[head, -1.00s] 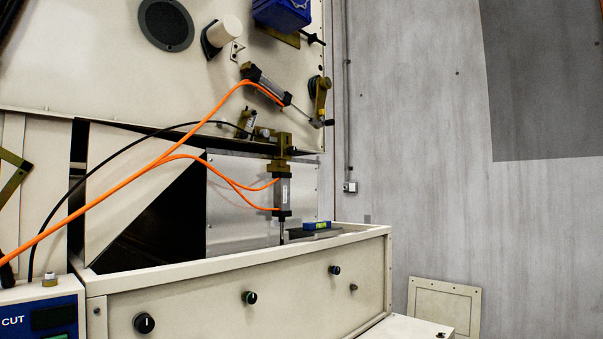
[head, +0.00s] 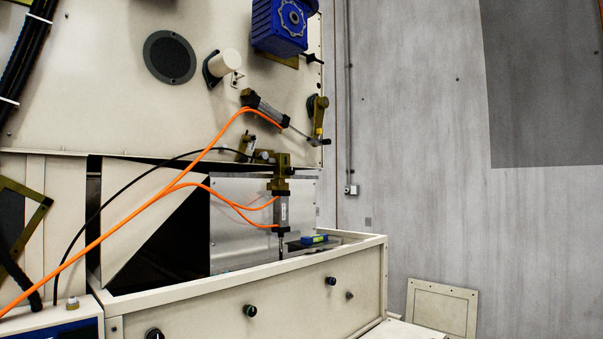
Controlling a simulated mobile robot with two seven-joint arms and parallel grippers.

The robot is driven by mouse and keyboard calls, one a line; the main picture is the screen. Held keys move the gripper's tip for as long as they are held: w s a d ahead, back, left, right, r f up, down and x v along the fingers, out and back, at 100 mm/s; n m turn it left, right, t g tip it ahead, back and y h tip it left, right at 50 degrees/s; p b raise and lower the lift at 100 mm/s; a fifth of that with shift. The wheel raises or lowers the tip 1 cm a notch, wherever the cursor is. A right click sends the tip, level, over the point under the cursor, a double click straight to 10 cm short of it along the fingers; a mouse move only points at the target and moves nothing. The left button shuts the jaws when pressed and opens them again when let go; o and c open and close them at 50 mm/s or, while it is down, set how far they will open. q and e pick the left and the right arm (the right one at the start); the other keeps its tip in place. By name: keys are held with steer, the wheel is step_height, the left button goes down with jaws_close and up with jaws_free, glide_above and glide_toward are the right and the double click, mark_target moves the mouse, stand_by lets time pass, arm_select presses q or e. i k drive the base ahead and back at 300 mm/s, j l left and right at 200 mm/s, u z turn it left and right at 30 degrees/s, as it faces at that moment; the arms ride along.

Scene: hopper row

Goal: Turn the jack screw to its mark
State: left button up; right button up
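I cannot pick out a jack screw or its mark for certain. A small blue spirit level with a green vial (head: 314,239) lies on a dark plate inside the open cream trough (head: 250,278). An upright grey cylinder (head: 281,212) with orange hoses stands just left of it, its rod reaching down into the trough. On the trough's front are round dark knobs (head: 250,311) and a smaller dark fitting (head: 349,295) at the right. Neither of my grippers is in view.
A blue motor (head: 280,25), a slanted cylinder (head: 266,107) and orange hoses (head: 140,200) are on or near the cream machine panel (head: 110,100). A cream panel (head: 442,308) leans at the grey wall (head: 430,200). The space right of the machine looks open.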

mark_target(289, 171)
steer(key=i+l+z, duration=0.1)
steer(key=i, duration=0.3)
steer(key=i+l+z, duration=0.1)
steer(key=i+l, duration=0.2)
steer(key=i, duration=0.15)
steer(key=i+l+z, duration=0.1)
steer(key=i, duration=0.35)
